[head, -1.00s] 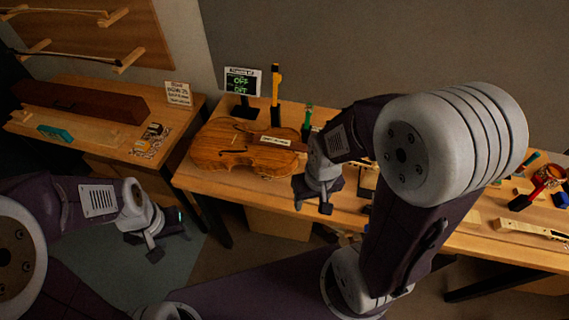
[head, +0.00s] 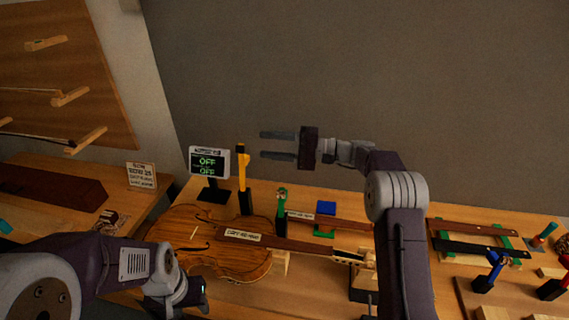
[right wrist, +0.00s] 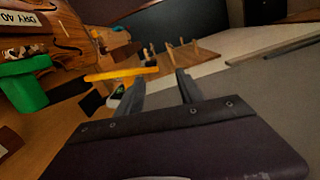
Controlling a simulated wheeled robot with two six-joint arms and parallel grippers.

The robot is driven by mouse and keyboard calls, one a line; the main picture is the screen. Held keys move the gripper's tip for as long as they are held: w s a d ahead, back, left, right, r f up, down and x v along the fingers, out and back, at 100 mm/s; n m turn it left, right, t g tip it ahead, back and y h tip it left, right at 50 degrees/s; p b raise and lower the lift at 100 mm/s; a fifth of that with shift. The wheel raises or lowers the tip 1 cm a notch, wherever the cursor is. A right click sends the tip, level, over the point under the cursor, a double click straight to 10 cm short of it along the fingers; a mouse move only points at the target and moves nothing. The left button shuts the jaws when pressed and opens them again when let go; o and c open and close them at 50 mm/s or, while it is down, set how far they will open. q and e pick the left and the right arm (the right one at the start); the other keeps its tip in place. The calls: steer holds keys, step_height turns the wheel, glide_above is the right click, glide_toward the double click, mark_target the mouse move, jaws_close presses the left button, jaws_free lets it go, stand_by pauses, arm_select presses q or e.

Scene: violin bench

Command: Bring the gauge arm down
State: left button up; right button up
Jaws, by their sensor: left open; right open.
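The gauge arm looks to be the yellow bar (head: 242,160) standing upright on a dark post beside a small display (head: 209,164) that reads OFF on two lines. In the right wrist view the yellow bar (right wrist: 115,74) lies across the picture just past the fingertips. My right gripper (head: 262,145) is open and empty, level with the bar's top and a little to its right in the head view. It also shows in the right wrist view (right wrist: 158,78). I cannot tell the gap to the bar. My left gripper (head: 190,293) is low at the left, its fingers mostly hidden.
A violin (head: 215,245) with a labelled neck lies on the bench in front of the display. A green post (head: 281,212) stands at the neck, close right of the yellow bar. Several tools and a blue block (head: 326,208) are further right.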

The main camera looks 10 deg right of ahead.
steer(key=m, duration=0.1)
glide_toward(249, 160)
steer(key=r, duration=0.2)
step_height(249, 160, down, 2)
steer(key=a+b, duration=0.1)
steer(key=shift+m+t, duration=0.3)
steer(key=shift+t, duration=0.1)
steer(key=p+x, duration=0.2)
steer(key=x, duration=0.6)
steer(key=shift+s+p, duration=0.1)
steer(key=shift+p, duration=0.2)
steer(key=shift+a+r, duration=0.1)
steer(key=shift+a, duration=0.1)
arm_select(q)
steer(key=shift+s+a+r, duration=0.1)
steer(key=shift+s+r, duration=0.25)
arm_select(e)
steer(key=shift+w, duration=0.2)
steer(key=shift+a, duration=0.1)
jaws_close()
arm_select(q)
steer(key=shift+a, duration=0.1)
